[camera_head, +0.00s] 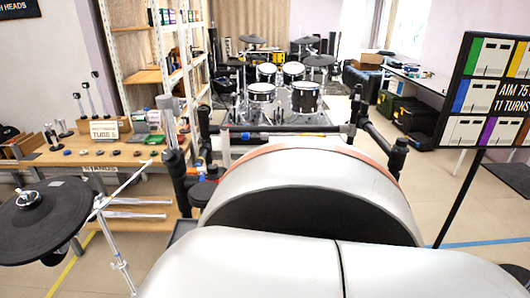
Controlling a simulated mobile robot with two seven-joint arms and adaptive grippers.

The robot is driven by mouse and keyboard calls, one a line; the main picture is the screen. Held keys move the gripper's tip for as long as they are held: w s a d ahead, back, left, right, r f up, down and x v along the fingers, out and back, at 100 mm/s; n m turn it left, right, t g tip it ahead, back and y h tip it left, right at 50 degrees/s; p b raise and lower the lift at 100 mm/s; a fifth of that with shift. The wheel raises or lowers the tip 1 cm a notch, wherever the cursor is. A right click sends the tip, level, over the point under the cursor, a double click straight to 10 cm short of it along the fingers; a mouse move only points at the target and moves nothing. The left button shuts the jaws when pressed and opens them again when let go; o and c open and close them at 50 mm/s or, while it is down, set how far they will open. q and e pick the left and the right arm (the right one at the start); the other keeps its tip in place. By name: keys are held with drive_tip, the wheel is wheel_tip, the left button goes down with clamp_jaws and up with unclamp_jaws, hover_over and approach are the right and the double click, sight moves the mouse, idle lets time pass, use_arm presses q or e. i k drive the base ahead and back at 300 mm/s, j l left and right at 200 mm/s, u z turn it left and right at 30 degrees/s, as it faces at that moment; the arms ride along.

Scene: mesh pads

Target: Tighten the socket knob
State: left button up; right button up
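A black drum rack (182,185) with thick upright posts and a cross bar stands in the middle, just past large pale curved surfaces that fill the lower centre. I cannot tell whether those surfaces are my own arm links. A small blue part (200,164) shows by the rack's left post. I cannot make out for certain which part is the socket knob; it may be hidden or too small. A black cymbal pad (42,222) on a chrome stand is at the lower left. Neither of my grippers shows.
A wooden bench (62,158) at the left holds small knobs, rods and a "TUBE" label card (104,131). A sign board (490,88) at the right reads "AIM 75" and "11 TURNS". A drum kit (262,92) stands behind. Floor at the right is partly clear.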

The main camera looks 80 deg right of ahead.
sight(167, 155)
drive_tip(key=z, duration=3.1)
